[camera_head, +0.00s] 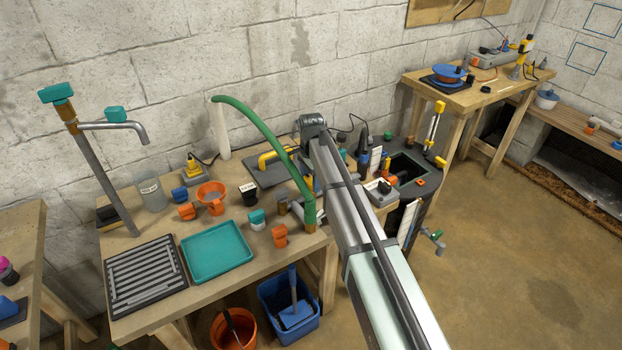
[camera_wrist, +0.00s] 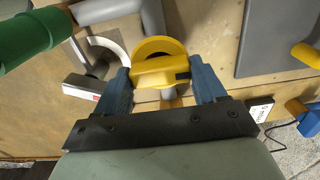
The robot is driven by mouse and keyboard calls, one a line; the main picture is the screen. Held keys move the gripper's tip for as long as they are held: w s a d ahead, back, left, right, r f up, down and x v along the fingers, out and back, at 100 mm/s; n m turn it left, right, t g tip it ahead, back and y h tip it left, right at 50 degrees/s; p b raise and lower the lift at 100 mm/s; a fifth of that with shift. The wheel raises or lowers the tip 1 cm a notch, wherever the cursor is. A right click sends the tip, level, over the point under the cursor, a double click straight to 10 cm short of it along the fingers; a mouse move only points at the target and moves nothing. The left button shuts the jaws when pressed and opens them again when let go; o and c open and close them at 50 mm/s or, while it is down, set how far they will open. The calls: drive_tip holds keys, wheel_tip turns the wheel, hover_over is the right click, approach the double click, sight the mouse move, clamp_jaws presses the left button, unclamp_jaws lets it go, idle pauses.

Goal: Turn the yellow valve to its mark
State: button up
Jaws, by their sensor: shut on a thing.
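The yellow valve (camera_wrist: 158,72) shows in the wrist view as a thick yellow bar in front of a rounded yellow part, with a grey stem below. A small dark patch is on the bar's right half. My gripper (camera_wrist: 163,80) has its blue fingers on the two ends of the bar and is shut on it.
A green hose (camera_head: 258,137) arches over the bench left of my arm; its green end (camera_wrist: 28,38) is at the wrist view's upper left. A teal tray (camera_head: 216,251) and an orange funnel (camera_head: 211,192) lie on the bench.

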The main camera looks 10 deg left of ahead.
sight(311, 180)
drive_tip(key=shift+w, duration=0.1)
drive_tip(key=o, duration=1)
drive_tip(key=shift+o, duration=0.2)
wheel_tip(311, 180, up, 14)
drive_tip(key=shift+f, duration=0.1)
